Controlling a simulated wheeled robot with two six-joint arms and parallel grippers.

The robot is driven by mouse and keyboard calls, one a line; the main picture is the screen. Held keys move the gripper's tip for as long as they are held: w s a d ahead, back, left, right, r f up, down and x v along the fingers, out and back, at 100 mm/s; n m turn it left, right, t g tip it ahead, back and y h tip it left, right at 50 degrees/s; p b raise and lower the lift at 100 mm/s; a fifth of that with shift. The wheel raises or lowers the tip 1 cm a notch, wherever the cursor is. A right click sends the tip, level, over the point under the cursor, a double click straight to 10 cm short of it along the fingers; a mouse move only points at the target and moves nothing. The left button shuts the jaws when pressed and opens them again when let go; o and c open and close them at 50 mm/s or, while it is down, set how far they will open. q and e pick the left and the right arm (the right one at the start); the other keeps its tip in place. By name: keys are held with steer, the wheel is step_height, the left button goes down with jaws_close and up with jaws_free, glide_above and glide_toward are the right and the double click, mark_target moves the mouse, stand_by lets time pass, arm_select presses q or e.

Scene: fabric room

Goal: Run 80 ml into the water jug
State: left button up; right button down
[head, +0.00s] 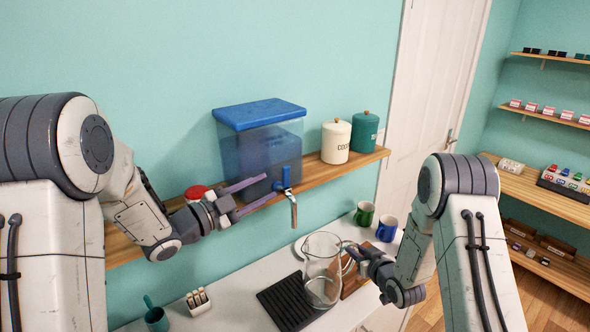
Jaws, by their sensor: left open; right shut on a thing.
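A water dispenser (260,140) with a blue lid and clear blue-tinted walls stands on the wooden shelf. Its tap has a blue lever (286,178) and a metal spout (293,210) that points down. The clear glass water jug (320,268) is upright below the tap, slightly right of the spout. I cannot tell whether its base touches the surface, or whether it holds water. My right gripper (350,253) is shut on the jug's handle, on its right side. My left gripper (268,188) is open, its two fingers pointing at the tap and just left of the lever.
A black ridged mat (283,305) and a wooden board (353,283) lie on the white counter. Green (364,212) and blue (387,228) mugs stand behind. Two canisters (336,141) share the shelf. A teal cup (155,316) and a white rack (198,302) stand front left.

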mark_target(289, 170)
arm_select(q)
steer(key=w+d+n, duration=0.2)
steer(key=w, duration=0.1)
steer(key=w+d+n+g, duration=0.1)
steer(key=w+d+n, duration=0.1)
steer(key=w+d, duration=0.1)
steer(key=w+d+n+h, duration=0.1)
steer(key=w+d+n, duration=0.2)
steer(key=w, duration=0.1)
steer(key=shift+w+f+g, duration=0.15)
steer(key=shift+w+g, duration=0.2)
steer(key=shift+g, duration=0.05)
jaws_close()
